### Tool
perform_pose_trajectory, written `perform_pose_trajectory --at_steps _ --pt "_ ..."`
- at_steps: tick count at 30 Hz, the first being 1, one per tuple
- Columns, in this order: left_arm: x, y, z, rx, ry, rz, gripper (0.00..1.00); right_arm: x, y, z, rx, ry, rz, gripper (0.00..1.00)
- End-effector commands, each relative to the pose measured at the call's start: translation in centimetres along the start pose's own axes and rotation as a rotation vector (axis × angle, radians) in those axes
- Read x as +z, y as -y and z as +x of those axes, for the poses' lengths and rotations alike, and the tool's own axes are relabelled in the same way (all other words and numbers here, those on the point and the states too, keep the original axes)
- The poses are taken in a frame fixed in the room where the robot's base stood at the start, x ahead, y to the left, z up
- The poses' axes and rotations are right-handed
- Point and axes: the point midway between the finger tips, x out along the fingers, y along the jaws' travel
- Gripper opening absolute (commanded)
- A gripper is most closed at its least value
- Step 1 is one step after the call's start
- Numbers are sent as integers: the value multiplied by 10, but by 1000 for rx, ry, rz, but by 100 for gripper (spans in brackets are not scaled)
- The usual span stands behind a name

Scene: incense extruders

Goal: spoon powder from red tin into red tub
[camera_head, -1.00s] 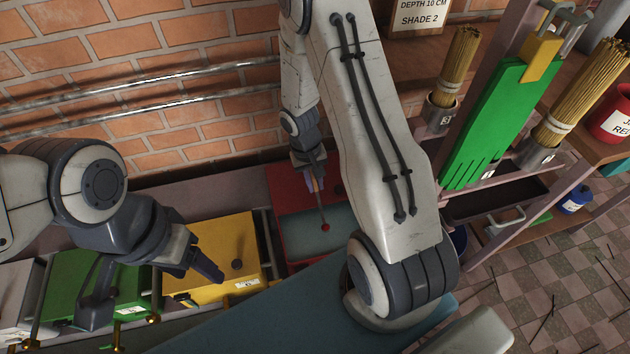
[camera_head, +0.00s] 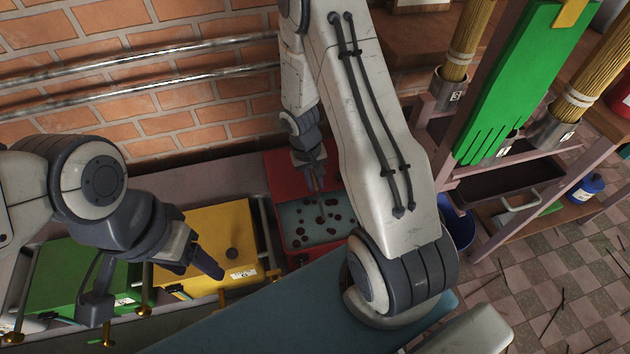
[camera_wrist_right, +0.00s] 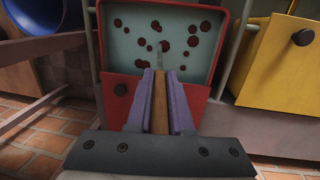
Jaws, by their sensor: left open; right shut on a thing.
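The red tub (camera_head: 296,259) stands behind the teal surface, with a blue-grey inside dotted with several dark red clumps of powder. It also shows in the right wrist view (camera_wrist_right: 198,97). My right gripper (camera_head: 314,183) is over the tub, shut on the wooden handle of the spoon (camera_wrist_right: 160,112). The spoon's tip reaches over the tub's inside among the clumps; whether it touches the bottom I cannot tell. My left gripper (camera_head: 200,268) is open and empty, by the yellow tub. A red container (camera_head: 623,98) is cut off at the right edge; I cannot tell whether it is the red tin.
The yellow tub (camera_head: 215,220) and green tub (camera_head: 60,275) stand left of the red one. A blue bucket (camera_head: 457,226) and a rack with a green board (camera_head: 510,90) and stick bundles stand right. My right arm hides the middle. A brick wall is behind.

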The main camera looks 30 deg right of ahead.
Motion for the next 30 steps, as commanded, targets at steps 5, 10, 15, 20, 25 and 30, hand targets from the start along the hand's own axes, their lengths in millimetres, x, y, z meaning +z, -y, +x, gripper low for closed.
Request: perform_pose_trajectory --at_steps 5,10,15,20,25,30 --pt "0 0 0 0 0 0 63 0 0 0 0 0 0 0" --pt "0 0 0 0 0 0 63 0 0 0 0 0 0 0" --pt "0 0 0 0 0 0 63 0 0 0 0 0 0 0" --pt "0 0 -7 0 0 0 63 1 -1 -8 0 0 0 0" --pt "-1 -2 -23 0 0 0 63 2 -4 -26 0 0 0 0" --pt "-2 -3 -38 0 0 0 63 3 -6 -43 0 0 -1 0"
